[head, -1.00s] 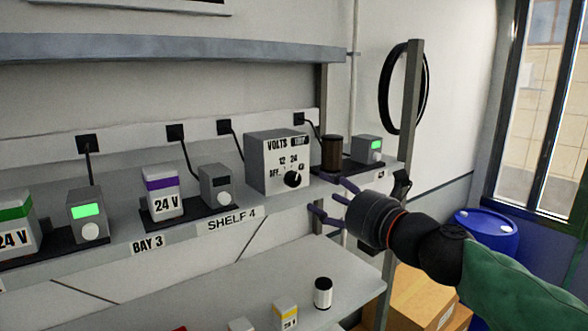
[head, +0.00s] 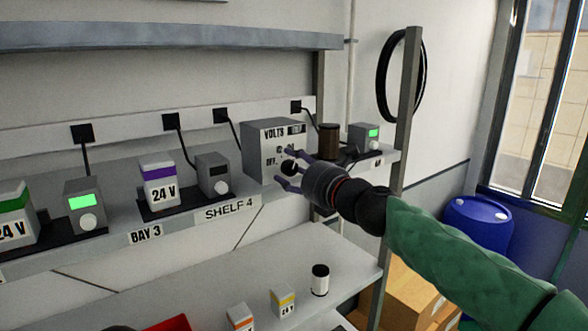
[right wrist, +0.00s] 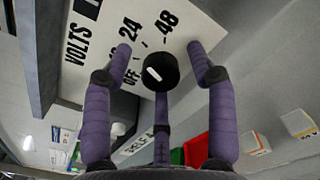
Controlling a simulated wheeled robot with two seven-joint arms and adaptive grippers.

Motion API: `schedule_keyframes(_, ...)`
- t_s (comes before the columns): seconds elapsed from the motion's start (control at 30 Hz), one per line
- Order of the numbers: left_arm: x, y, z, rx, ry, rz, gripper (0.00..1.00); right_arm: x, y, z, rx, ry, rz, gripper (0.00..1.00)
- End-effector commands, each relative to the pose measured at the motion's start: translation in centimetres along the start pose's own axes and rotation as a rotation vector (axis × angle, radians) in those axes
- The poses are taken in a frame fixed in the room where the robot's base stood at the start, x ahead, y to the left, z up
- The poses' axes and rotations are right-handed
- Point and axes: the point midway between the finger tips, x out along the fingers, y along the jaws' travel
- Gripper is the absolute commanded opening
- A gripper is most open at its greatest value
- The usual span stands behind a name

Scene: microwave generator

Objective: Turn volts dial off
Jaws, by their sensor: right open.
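The volts box (head: 258,140) is a grey box on the upper shelf, with a white front marked VOLTS, OFF and numbers. Its black dial (head: 289,168) is partly covered by my fingers in the head view. In the right wrist view the dial (right wrist: 160,72) shows whole, with a white pointer mark, beside the labels OFF, 24 and 48. My right gripper (head: 283,169) is open in front of the dial. Its purple fingers spread around the dial without visibly closing on it.
Left of the box stand a dark grey unit (head: 213,173) and a purple-topped 24 V battery (head: 158,184). A brown spool (head: 328,141) and a green-screened unit (head: 364,137) stand on its right. A lower shelf (head: 255,262) holds small boxes. A grey post (head: 405,120) rises at right.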

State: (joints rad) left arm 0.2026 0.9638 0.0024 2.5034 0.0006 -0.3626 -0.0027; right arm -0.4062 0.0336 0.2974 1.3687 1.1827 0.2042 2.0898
Motion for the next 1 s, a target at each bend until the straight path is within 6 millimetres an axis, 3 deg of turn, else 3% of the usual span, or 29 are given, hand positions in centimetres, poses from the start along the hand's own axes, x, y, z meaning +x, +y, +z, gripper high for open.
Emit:
schedule_keyframes(0.13,0.01,0.0,0.0,0.0,0.0,0.0,0.4,-0.02,0.01,0.01,0.0,0.0,0.0,0.58)
schedule_keyframes(0.33,0.0,0.0,0.0,0.0,0.0,0.0,0.4,-0.04,-0.01,0.04,0.0,-0.001,0.0,0.03)
schedule_keyframes(0.67,0.05,-0.02,0.0,0.0,0.0,0.0,0.4,-0.09,0.0,0.17,-0.027,-0.003,-0.001,0.02)
schedule_keyframes(1.0,0.38,-0.13,-0.02,0.0,0.0,0.0,0.4,-0.14,0.07,0.29,-0.227,-0.006,-0.001,0.02)
